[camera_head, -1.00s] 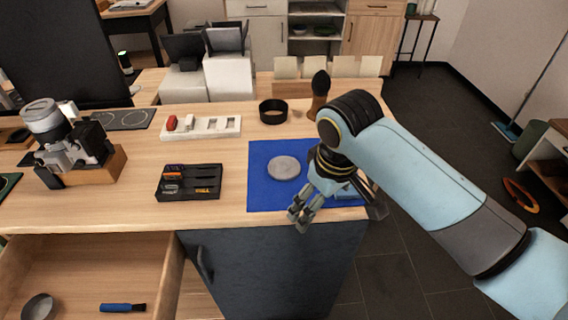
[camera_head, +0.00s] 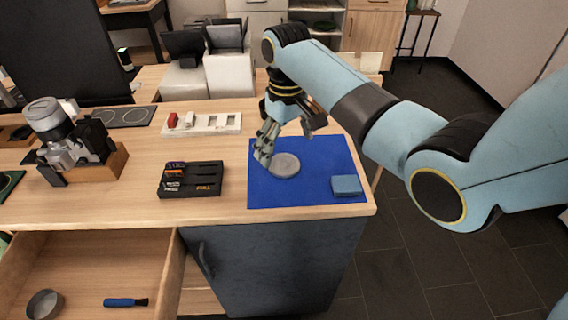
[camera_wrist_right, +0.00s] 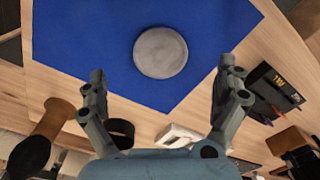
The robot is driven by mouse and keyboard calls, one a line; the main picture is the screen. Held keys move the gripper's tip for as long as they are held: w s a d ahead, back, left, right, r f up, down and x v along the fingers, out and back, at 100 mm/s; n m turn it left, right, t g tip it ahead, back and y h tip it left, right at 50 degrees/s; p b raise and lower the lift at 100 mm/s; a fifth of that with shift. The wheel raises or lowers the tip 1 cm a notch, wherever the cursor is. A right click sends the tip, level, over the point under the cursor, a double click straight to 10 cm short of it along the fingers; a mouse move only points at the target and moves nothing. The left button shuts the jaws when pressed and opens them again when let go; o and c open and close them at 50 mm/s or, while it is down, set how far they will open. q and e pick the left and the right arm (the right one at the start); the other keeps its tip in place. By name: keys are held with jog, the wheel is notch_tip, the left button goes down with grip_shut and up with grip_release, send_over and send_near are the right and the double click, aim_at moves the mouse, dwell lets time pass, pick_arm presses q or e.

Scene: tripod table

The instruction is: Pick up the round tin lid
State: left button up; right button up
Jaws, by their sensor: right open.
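The round tin lid (camera_head: 284,165) is a flat grey disc lying on the blue mat (camera_head: 300,190). It also shows whole in the right wrist view (camera_wrist_right: 160,52), with blue mat around it. My right gripper (camera_head: 288,146) is open and empty above the mat, just behind the lid in the head view. In the right wrist view its two fingers (camera_wrist_right: 163,76) are spread wide, with the lid beyond and between their tips. I see no contact with the lid. My left gripper is not in view.
A blue block (camera_head: 347,186) lies at the mat's front right corner. A black tray of small items (camera_head: 190,180) stands left of the mat. A white rack (camera_head: 203,124) is behind it. The open drawer (camera_head: 90,270) holds a round dish and a blue-handled brush.

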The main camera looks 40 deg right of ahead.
aim_at(286, 165)
notch_tip(286, 165, down, 5)
jog(key=shift+r, duration=0.1)
jog(key=c, duration=0.9)
